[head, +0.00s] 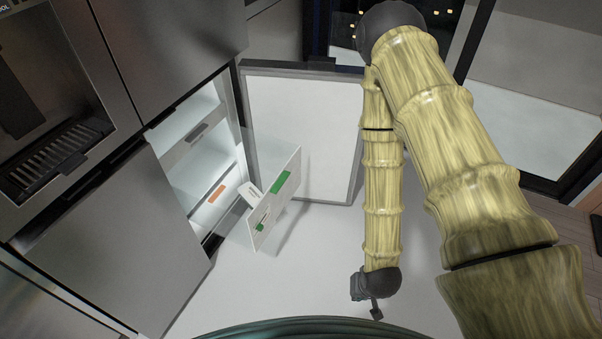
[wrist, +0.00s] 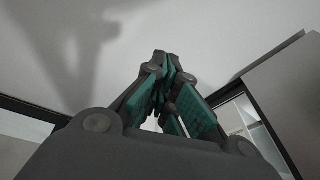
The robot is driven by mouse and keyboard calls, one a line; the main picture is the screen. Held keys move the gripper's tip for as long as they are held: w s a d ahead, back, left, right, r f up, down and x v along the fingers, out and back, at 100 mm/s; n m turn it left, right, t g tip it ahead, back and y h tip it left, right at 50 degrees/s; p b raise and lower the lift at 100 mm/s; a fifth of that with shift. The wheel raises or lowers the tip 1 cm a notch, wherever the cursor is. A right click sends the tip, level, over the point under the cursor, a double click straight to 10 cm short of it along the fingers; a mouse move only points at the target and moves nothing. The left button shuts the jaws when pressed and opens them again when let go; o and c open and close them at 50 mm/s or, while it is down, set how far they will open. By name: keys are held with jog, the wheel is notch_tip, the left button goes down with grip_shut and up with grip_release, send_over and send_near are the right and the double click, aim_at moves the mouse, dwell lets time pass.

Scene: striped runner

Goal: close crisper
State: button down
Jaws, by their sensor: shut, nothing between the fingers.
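The pulled-out crisper drawer (head: 280,200) has a pale front with green marks and juts out of the open fridge compartment (head: 195,150) in the head view. My gripper (head: 376,313) is at the lower end of my arm, to the right of the drawer and well apart from it, over the white floor. In the wrist view my gripper (wrist: 163,65) has its grey and teal fingers closed together with nothing between them. The drawer's front cannot be made out in the wrist view.
The fridge door (head: 300,125) stands open behind the drawer. A second drawer with an orange mark (head: 217,193) sits inside the compartment. A closed steel panel (head: 130,230) is on the left. White floor (head: 310,270) between the drawer and my gripper is clear. The compartment also shows in the wrist view (wrist: 238,120).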

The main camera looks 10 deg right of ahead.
jog(key=w+f+m+t+b, duration=0.4)
jog(key=w+b, duration=0.4)
jog(key=w, duration=0.5)
jog(key=m+t+y+b, duration=0.3)
jog(key=m+t+b, duration=0.7)
jog(key=b, duration=2)
send_near(299, 151)
jog(key=w+d+f+t, duration=0.1)
jog(key=w, duration=0.2)
jog(key=shift+w+a+n+b, duration=0.3)
jog(key=shift+w+a+b, duration=0.5)
jog(key=shift+a, duration=0.15)
